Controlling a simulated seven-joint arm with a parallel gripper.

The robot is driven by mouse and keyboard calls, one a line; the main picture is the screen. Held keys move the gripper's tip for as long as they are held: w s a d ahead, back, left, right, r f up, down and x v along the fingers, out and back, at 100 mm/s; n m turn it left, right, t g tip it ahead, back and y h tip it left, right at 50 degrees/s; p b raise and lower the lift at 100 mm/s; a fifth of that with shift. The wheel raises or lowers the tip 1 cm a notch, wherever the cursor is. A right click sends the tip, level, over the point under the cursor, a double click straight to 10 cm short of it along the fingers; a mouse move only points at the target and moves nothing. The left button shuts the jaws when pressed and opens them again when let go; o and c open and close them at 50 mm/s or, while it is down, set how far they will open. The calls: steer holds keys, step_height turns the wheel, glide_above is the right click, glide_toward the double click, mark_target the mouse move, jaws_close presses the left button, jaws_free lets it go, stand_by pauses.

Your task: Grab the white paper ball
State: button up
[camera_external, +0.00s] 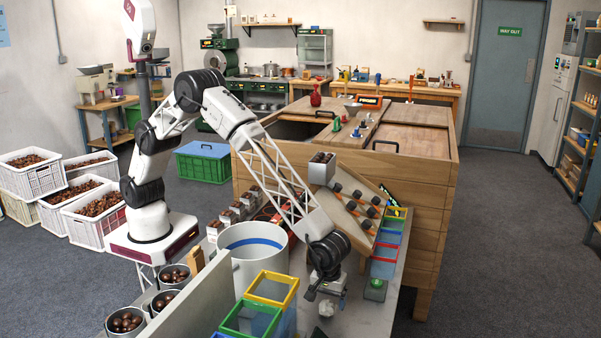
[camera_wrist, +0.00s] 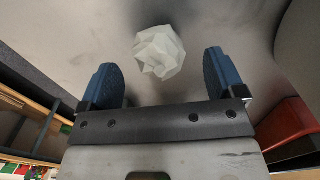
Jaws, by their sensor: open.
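The white paper ball (camera_wrist: 159,52) is a crumpled, faceted lump. In the wrist view it lies just beyond my fingertips, roughly centred between them. My gripper (camera_wrist: 160,78) is open, with a blue-padded finger on each side and nothing between them. In the external view the paper ball (camera_external: 326,308) lies on the grey worktop (camera_external: 352,322) near its front. My gripper (camera_external: 322,292) points down close above it there. I cannot tell from this view whether they touch.
A yellow-rimmed bin (camera_external: 272,287) and a green-rimmed bin (camera_external: 250,318) stand left of the ball. A large white bucket (camera_external: 252,245) stands behind them.

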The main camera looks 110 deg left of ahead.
steer(key=shift+f, duration=1.25)
steer(key=c, duration=1)
